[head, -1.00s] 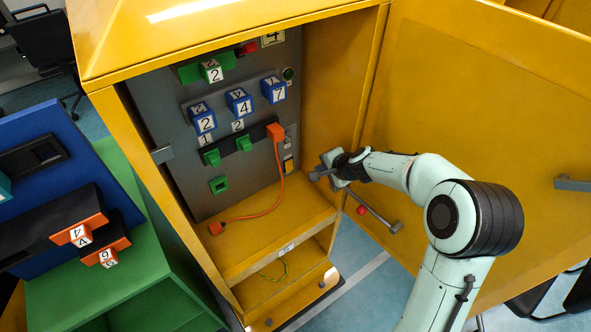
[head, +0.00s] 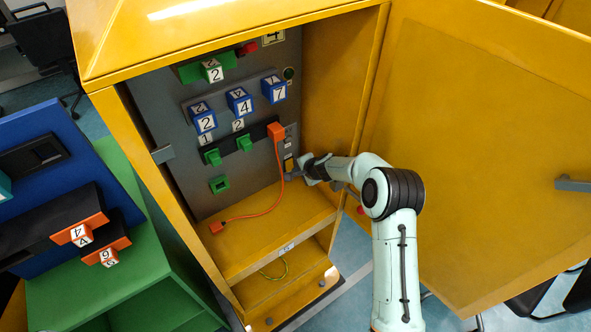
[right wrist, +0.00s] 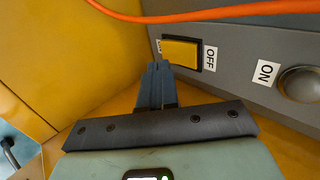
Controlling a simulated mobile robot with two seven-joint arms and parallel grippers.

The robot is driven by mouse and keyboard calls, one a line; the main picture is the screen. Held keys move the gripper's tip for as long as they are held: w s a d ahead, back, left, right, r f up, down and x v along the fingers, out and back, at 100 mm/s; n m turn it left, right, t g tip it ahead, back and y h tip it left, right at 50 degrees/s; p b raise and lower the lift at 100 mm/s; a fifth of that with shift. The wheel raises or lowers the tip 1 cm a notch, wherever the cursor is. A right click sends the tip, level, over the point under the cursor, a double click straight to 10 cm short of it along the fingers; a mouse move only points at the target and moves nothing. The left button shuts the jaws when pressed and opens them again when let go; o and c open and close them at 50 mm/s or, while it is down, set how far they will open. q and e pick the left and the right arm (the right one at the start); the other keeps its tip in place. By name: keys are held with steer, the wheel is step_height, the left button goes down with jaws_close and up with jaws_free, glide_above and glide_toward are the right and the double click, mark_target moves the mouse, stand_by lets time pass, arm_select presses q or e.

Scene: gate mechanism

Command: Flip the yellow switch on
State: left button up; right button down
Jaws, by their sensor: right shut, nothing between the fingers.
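The yellow switch (right wrist: 181,52) is a rectangular rocker in a dark frame on the grey panel. An "OFF" label (right wrist: 210,59) sits at its right side in the right wrist view, and another label at its left is mostly hidden. In the head view the yellow switch (head: 289,165) is small, low on the right of the panel. My right gripper (head: 293,174) is just beside it; its closed fingertips (right wrist: 158,66) point at the switch's left part in the wrist view. Whether they touch it I cannot tell. My left gripper is not in view.
An orange cable (head: 281,178) hangs from an orange plug (head: 275,131) close to my right gripper. A grey round knob (right wrist: 300,84) with an "ON" label (right wrist: 265,72) lies right of the switch. The yellow cabinet door (head: 480,130) stands open at right.

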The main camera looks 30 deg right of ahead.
mark_target(289, 165)
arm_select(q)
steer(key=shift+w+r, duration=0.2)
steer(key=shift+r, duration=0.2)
arm_select(e)
steer(key=shift+x, duration=1.5)
steer(key=shift+f, duration=0.15)
steer(key=shift+f+b, duration=0.45)
steer(key=shift+b, duration=0.6)
steer(key=shift+s+r, duration=0.15)
steer(key=shift+r, duration=0.25)
steer(key=shift+r+p, duration=0.1)
steer(key=shift+p, duration=0.3)
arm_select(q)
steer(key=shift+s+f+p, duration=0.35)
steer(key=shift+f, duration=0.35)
arm_select(e)
steer(key=shift+r, duration=0.65)
